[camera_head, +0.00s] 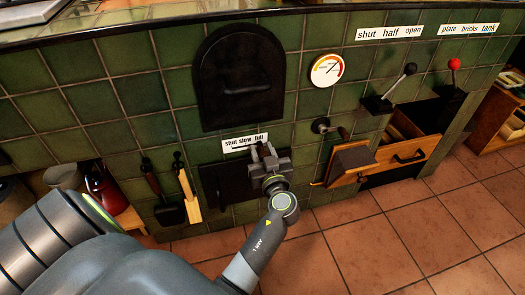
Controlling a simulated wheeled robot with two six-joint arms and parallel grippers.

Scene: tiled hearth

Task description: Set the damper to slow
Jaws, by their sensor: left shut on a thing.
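The damper's label strip (245,142) reads "shut slow full" and is fixed to the green tiles below the black oven door. A dark metal plate (215,180) lies under the strip. My left gripper (268,153) is at the right part of this plate, just under the word "full". Its jaws are shut on a small part there, apparently the damper's handle. The gripper hides most of that part, so its exact setting is hard to see. My right gripper is not in view.
A black arched door (239,78) is above. To the right are a round gauge (327,70), a crank (321,125), a black-knobbed lever (409,69), a red-knobbed lever (454,64) and an open wooden drawer (405,155). A shovel (168,213) and brush (190,205) hang left.

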